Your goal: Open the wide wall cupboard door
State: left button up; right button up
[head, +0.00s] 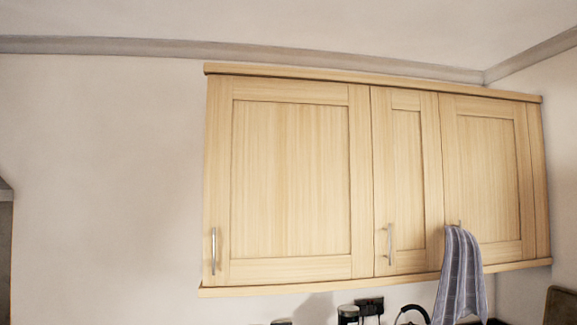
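The wall cupboard (372,79) is light wood and hangs on the wall with three shut doors. The wide door (290,180) is at its left, with a vertical metal bar handle (213,251) near its lower left corner. A narrow door (407,170) with its own bar handle (390,244) is in the middle. Another broad door (487,165) is at the right, and a striped cloth hangs over its lower left part. Neither of my grippers shows in the head view.
The grey-blue striped cloth (461,275) hangs down below the cupboard's bottom edge. Below are a dark jar (348,315), a black socket (369,306) and a black curved handle, perhaps a kettle's (412,311). The wall left of the cupboard is bare.

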aim_at(287, 182)
jog(key=u, duration=0.7)
jog(key=i+j+u, duration=0.1)
jog(key=i+u, duration=0.65)
jog(key=i+l, duration=0.1)
jog(key=i+j+u, duration=0.05)
jog(key=i, duration=0.05)
